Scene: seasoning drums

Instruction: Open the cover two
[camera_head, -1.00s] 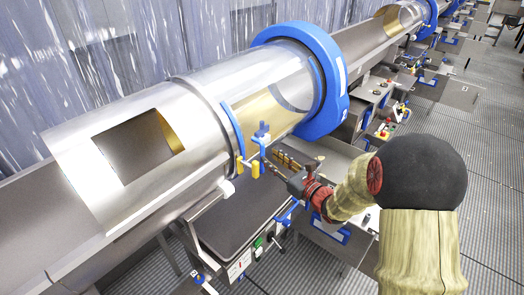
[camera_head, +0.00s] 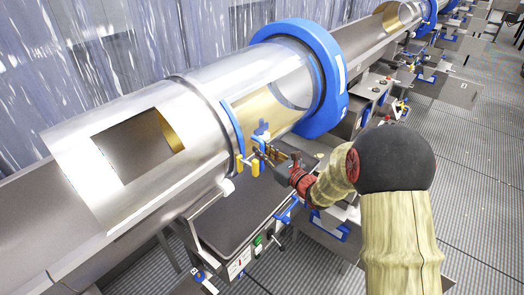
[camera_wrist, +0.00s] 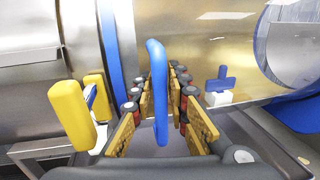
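A steel drum (camera_head: 185,98) lies across the head view, with a clear, gold-tinted cover section (camera_head: 262,115) beside a large blue ring (camera_head: 338,75). In the wrist view the cover section (camera_wrist: 208,55) spans the top, with a blue strip (camera_wrist: 108,40) along its left edge. An upright blue handle (camera_wrist: 157,105) stands in front of it. My gripper (camera_head: 270,151) is at the drum's lower front side. In the wrist view its fingers (camera_wrist: 159,78) are open, one on each side of the handle, with visible gaps. Whether the fingertips reach past the handle is unclear.
Yellow latch pieces (camera_wrist: 71,116) stand left of the handle. A blue T-shaped knob (camera_wrist: 221,82) on a white block is to the right. A dark flat-topped machine table (camera_head: 232,222) lies below the drum. More drums and machines run toward the back right.

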